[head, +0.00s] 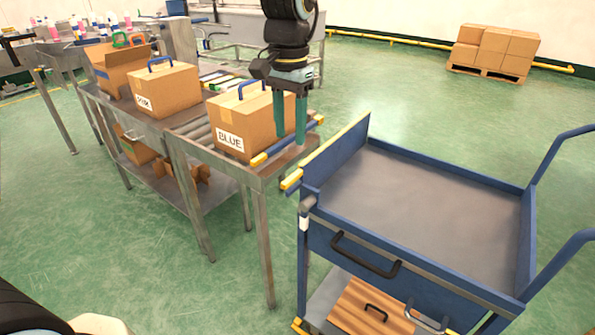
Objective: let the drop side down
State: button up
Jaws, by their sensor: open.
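The blue trolley (425,195) stands right of the roller table, with a grey top deck and raised blue rims. Its drop side (337,152), a panel with a yellow top edge, is on the left, facing the table, and stands upright. A grey fitting (307,203) sits at its near corner; I cannot tell whether it is a latch. My gripper (291,139) is open and empty, pointing down over the table end. It is beside the box marked BLUE (258,125) and left of the drop side, apart from it.
A yellow-and-blue bar (262,158) lies across the end of the roller table (262,180). Another carton (165,90) and an open carton (118,68) stand farther along. The trolley has a drawer with a black handle (365,258). Stacked cartons (495,48) stand far right.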

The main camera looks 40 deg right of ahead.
aim_at(291, 178)
notch_tip(291, 178, down, 11)
jog(key=shift+r+p, duration=0.2)
jog(key=shift+p, duration=0.6)
jog(key=shift+c, duration=0.4)
grip_shut()
dwell(0.6)
